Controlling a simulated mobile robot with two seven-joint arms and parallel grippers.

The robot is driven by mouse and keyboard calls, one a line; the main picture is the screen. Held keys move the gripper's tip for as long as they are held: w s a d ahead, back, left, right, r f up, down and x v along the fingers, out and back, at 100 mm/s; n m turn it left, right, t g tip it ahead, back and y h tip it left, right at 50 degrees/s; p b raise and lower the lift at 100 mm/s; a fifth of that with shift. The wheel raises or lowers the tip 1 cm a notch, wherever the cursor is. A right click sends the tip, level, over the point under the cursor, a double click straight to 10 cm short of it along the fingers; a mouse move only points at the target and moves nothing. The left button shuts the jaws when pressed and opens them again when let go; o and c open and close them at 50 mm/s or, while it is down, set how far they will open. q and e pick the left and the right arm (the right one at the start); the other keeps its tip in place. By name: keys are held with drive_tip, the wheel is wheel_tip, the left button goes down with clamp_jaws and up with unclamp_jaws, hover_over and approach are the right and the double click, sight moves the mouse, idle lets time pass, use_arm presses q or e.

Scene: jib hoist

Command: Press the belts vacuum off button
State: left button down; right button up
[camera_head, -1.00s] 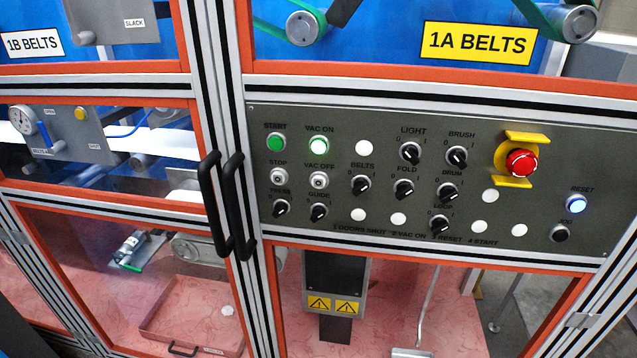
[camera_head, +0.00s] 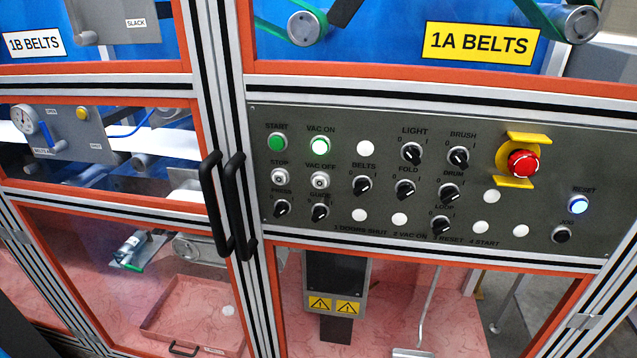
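The grey control panel (camera_head: 300,235) is mounted in the machine's frame, right of the door handles. The VAC OFF button (camera_head: 320,180) is a small round pale button with a dark centre, under its printed VAC OFF label. Neither of my grippers shows in the head view, and nothing touches the panel.
Two black vertical door handles (camera_head: 215,205) stand out left of the panel. A red emergency stop (camera_head: 523,163) with a yellow guard sticks out at the right. The START button (camera_head: 277,143) is green and the RESET button (camera_head: 579,205) glows blue-white. Space before the panel looks clear.

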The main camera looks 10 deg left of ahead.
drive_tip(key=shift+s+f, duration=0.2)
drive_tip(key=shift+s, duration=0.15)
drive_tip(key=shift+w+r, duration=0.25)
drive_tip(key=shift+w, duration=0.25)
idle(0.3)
